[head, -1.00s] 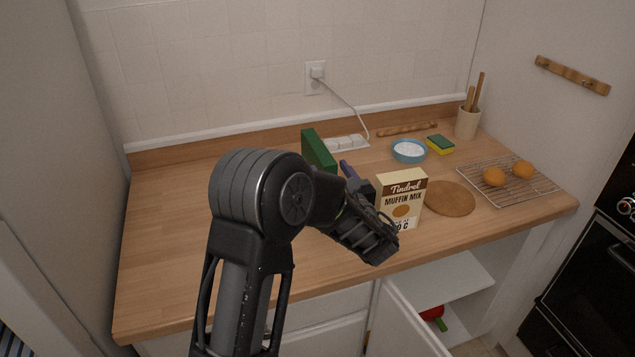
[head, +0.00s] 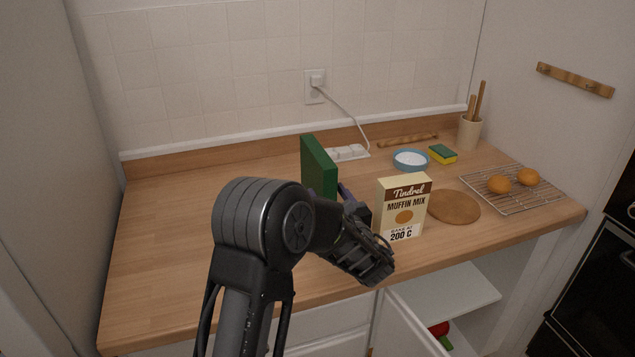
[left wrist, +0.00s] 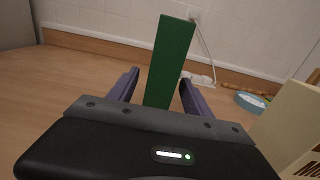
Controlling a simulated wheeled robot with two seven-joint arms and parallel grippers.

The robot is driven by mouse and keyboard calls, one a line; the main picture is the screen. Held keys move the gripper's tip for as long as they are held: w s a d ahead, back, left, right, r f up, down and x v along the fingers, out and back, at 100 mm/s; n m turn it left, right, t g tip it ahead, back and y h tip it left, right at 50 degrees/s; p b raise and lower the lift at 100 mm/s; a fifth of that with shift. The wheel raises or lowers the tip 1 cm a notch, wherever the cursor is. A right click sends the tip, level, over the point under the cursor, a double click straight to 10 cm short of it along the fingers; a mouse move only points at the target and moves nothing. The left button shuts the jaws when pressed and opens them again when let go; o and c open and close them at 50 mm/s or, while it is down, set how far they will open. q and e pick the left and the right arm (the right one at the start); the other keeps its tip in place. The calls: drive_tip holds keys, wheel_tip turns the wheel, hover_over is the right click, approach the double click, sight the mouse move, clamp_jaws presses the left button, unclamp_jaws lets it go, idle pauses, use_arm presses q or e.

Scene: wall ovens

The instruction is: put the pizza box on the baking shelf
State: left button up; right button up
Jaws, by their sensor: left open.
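A plain green box (head: 319,167), likely the pizza box, stands upright on the wooden counter; no print shows on it. In the left wrist view the green box (left wrist: 171,60) rises between the two purple fingers of my left gripper (left wrist: 158,88). The jaws are open, with a gap visible beside the box. Under the counter, an open cabinet has a white shelf (head: 450,292); I cannot tell if this is the baking shelf. My right gripper is out of view.
A muffin mix box (head: 402,208) stands just right of my gripper. Beyond are a round board (head: 453,207), blue bowl (head: 410,160), sponge (head: 442,154) and rack (head: 515,195) with buns. An open cabinet door (head: 405,325) juts forward. The counter's left side is clear.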

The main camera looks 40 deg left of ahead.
use_arm(q)
drive_tip(key=shift+w+a, duration=0.3)
drive_tip(key=shift+a, duration=0.1)
drive_tip(key=shift+w+a+r+p, duration=0.1)
drive_tip(key=shift+w+a+p, duration=0.1)
drive_tip(key=shift+a+p, duration=0.15)
drive_tip(key=p+x, duration=0.1)
drive_tip(key=x, duration=0.3)
drive_tip(key=shift+w+a, duration=0.1)
drive_tip(key=shift+c, duration=0.5)
clamp_jaws()
